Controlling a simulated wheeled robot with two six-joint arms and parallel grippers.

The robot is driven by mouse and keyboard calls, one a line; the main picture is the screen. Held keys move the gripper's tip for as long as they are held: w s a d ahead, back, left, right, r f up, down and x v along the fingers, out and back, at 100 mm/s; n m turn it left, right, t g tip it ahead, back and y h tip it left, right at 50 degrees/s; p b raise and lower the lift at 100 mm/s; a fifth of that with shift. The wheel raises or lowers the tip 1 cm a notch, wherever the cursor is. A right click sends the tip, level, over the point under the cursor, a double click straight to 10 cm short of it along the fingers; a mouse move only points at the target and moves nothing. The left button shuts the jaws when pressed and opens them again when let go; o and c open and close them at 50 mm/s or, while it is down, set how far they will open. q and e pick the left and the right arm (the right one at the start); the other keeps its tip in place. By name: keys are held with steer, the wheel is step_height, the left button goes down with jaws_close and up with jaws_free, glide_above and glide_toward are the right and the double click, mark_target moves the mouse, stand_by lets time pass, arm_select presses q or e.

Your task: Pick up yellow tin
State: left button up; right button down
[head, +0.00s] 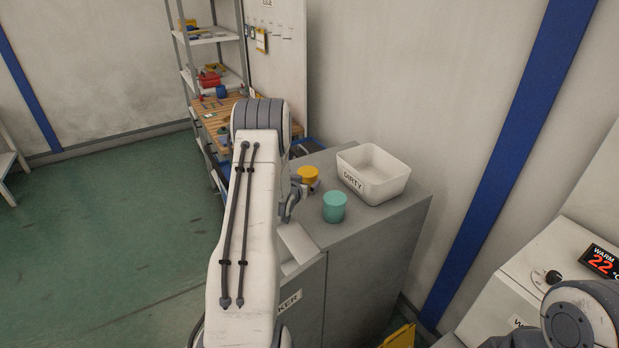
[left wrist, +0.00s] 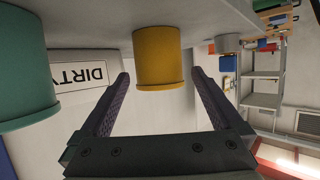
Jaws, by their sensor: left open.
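The yellow tin (head: 308,174) stands upright on the grey cabinet top (head: 372,219), partly hidden by my left gripper in the head view. In the left wrist view the yellow tin (left wrist: 157,57) lies ahead, between the lines of the two open fingers. My left gripper (left wrist: 158,88) is open and empty, its fingertips close to the tin. I cannot tell whether they reach past its near side. In the head view my left gripper (head: 296,192) is mostly hidden behind my left arm. My right gripper is not in view; part of my right arm shows at the lower right.
A teal tin (head: 334,207) stands close by on the cabinet, to the right of the yellow tin. A white bin labelled DIRTY (head: 373,173) stands behind it. A wooden bench (head: 213,117) and shelves with coloured items are at the back left. The green floor at left is clear.

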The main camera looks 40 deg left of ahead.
arm_select(q)
steer(key=shift+w+a+f+p, duration=0.1)
steer(key=shift+w+a+p, duration=0.05)
steer(key=shift+w+p, duration=0.4)
steer(key=p+x, duration=0.2)
steer(key=x, duration=0.1)
steer(key=shift+w+a+f, duration=0.15)
steer(key=shift+w+f, duration=0.25)
steer(key=shift+w, duration=0.05)
steer(key=shift+c, duration=0.3)
steer(key=shift+r, duration=0.1)
steer(key=c, duration=1.3)
steer(key=shift+c, duration=0.2)
steer(key=shift+r, duration=0.15)
